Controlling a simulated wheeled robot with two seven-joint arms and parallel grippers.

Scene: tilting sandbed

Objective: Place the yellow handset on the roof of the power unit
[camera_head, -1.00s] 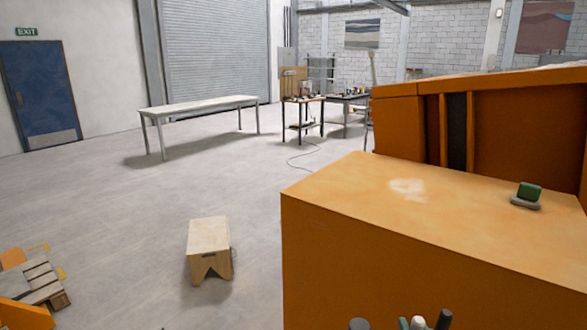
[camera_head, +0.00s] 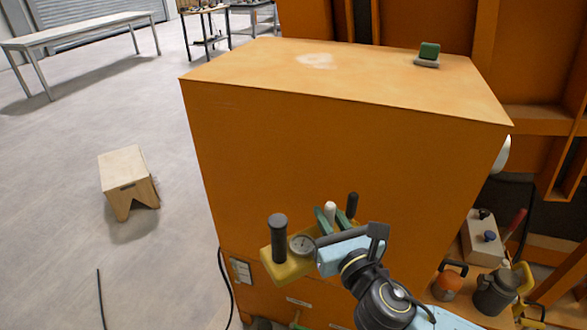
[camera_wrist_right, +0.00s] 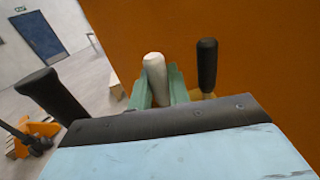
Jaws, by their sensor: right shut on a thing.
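The power unit (camera_head: 330,140) is a large orange box in the middle of the head view. Its flat roof (camera_head: 360,80) has a pale worn patch and a small green item. The yellow handset (camera_head: 283,266) has black grips, a round gauge and a white knob. My right gripper (camera_head: 336,214) is shut on the handset, with its green fingers on either side of the white knob. It holds the handset in front of the unit's face, below roof level. The right wrist view shows the white knob (camera_wrist_right: 155,80) between the fingers. My left gripper is out of view.
The green item (camera_head: 428,55) sits on a grey base near the roof's back right. Most of the roof is clear. A wooden stool (camera_head: 125,172) stands on the floor at left. A cluttered surface with a grey can (camera_head: 495,292) is at lower right.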

